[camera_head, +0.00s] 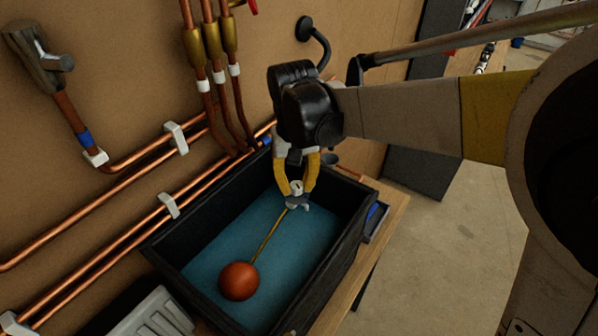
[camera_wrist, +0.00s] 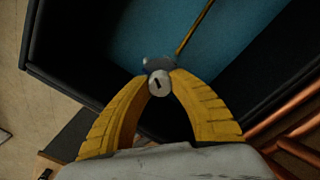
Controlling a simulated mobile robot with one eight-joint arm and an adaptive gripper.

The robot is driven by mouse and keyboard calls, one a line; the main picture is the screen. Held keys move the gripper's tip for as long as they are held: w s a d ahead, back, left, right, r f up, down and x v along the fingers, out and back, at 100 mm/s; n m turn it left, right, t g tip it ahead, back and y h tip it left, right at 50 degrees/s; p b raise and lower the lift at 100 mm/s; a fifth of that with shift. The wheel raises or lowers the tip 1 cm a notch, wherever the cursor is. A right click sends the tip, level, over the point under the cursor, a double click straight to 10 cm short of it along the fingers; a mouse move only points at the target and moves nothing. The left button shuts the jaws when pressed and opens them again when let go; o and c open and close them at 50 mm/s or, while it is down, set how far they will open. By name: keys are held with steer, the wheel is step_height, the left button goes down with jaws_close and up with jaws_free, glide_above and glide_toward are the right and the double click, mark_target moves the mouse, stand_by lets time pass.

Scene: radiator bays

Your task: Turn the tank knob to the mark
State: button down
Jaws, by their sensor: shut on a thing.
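The black tank (camera_head: 205,229) stands against the wall, with a blue surface inside. A small pale round knob (camera_head: 296,188) sits on a grey fitting at the tank's far end. It also shows in the wrist view (camera_wrist: 158,85), with a short dark line on its face. My gripper (camera_head: 297,190) reaches down from above, its yellow fingers closed on the knob from both sides. In the wrist view the fingertips (camera_wrist: 158,77) meet around the knob. A thin brass rod (camera_head: 268,236) runs from the fitting to an orange float ball (camera_head: 238,281). I cannot make out a separate mark.
Copper pipes (camera_head: 110,252) run along the brown wall at left, with vertical pipes (camera_head: 212,75) above the tank. A ribbed pale radiator (camera_head: 153,318) is at lower left. The tank rests on a wooden bench (camera_head: 388,200). Floor at right is clear.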

mark_target(295, 185)
steer(key=n+b, duration=0.2)
steer(key=n, duration=0.2)
steer(key=shift+f, duration=0.1)
steer(key=shift+n+b, duration=0.55)
steer(key=shift+n, duration=1.65)
steer(key=c, duration=1.1)
jaws_free()
steer(key=shift+a, duration=0.1)
step_height(295, 185, up, 12)
